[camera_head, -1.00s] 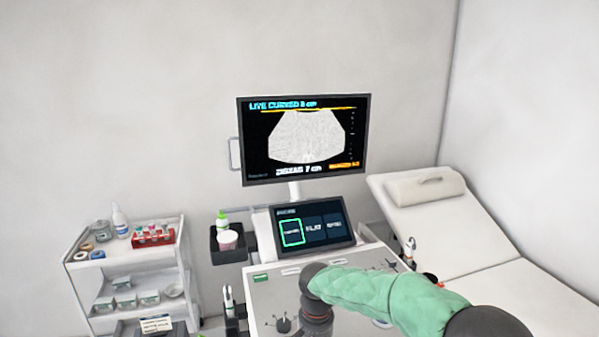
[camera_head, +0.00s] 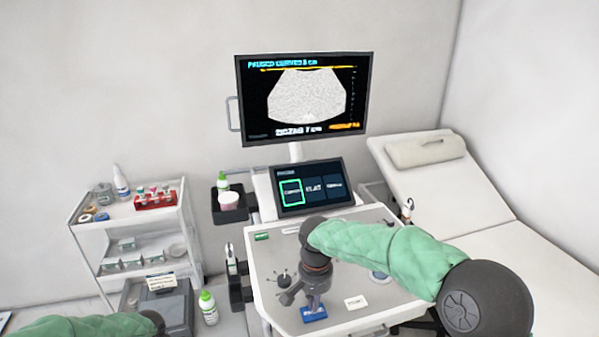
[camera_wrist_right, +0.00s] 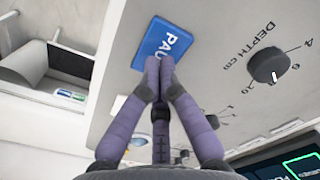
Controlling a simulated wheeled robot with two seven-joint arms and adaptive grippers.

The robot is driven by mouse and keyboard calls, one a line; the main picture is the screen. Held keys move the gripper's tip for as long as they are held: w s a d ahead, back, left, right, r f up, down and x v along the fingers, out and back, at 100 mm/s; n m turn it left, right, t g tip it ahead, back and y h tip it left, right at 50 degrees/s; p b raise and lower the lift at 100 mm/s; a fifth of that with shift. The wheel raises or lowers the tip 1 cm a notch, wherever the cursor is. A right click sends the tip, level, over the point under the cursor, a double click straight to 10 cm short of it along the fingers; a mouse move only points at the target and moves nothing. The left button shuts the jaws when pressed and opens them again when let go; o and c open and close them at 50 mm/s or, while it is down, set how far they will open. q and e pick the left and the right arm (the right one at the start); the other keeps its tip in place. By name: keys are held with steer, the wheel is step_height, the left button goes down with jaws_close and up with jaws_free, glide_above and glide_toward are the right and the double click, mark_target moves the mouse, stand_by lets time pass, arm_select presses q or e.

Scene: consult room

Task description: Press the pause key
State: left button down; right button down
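The pause key is a blue block on the front of the ultrasound console; it shows in the head view (camera_head: 314,315) and in the right wrist view (camera_wrist_right: 150,50), where "PAU" is readable and the rest is covered. My right gripper (camera_wrist_right: 160,65) is shut and empty, its fingertips together over the key and seemingly touching it. In the head view my right gripper (camera_head: 312,302) points down at the key. The monitor (camera_head: 305,97) reads "PAUSED CURVED" along its top. My left gripper is outside the view; only part of my left arm shows at bottom left.
A depth knob (camera_wrist_right: 268,66) sits beside the key on the console (camera_head: 375,298). A touch screen (camera_head: 312,187) stands behind it. A white cart (camera_head: 130,225) with supplies stands at left. An examination couch (camera_head: 500,240) is at right.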

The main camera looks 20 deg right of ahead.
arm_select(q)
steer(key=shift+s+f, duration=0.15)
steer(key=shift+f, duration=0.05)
arm_select(e)
steer(key=shift+r, duration=2.6)
steer(key=s+r, duration=0.6)
steer(key=s, duration=0.2)
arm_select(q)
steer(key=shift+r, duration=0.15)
